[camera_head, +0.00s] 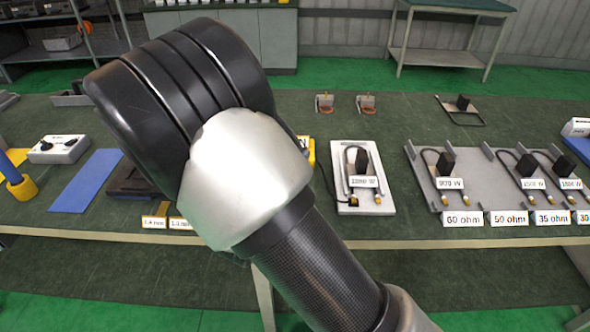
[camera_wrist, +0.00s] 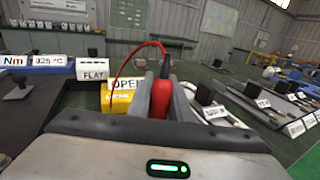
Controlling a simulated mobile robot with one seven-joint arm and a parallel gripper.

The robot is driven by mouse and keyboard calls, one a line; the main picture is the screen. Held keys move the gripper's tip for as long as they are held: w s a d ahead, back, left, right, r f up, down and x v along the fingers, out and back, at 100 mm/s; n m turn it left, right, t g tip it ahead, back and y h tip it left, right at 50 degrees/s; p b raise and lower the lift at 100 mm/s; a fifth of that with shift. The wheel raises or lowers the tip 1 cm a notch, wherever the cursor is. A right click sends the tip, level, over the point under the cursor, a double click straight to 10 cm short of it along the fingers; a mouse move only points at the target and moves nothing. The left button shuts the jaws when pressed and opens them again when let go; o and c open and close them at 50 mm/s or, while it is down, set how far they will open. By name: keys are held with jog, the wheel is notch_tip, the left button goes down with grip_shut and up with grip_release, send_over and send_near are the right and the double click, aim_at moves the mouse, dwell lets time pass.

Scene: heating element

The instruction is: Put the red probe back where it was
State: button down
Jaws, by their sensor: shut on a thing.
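The red probe (camera_wrist: 161,98) is upright between the two fingers of my gripper (camera_wrist: 163,85) in the wrist view. The gripper is shut on it. A thin red lead (camera_wrist: 118,62) arcs from the probe's top down to the left, toward a yellow meter (camera_wrist: 119,101) with an "OPEN" sign on it. Only a sliver of the yellow meter (camera_head: 312,153) shows in the head view, beside my arm. My arm hides the gripper and the probe there. The probe's tip is hidden in the wrist view.
A white board (camera_head: 350,205) with a heating element stands right of the meter. Further right is a grey rack (camera_head: 425,180) with several elements and ohm labels. At left are a blue mat (camera_head: 87,181) and a white box (camera_head: 58,149). The green bench top (camera_head: 400,115) has free room behind.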

jog(key=shift+f, duration=1.25)
jog(key=shift+f+b, duration=0.2)
jog(key=shift+b, duration=0.15)
jog(key=c, duration=1.6)
grip_release()
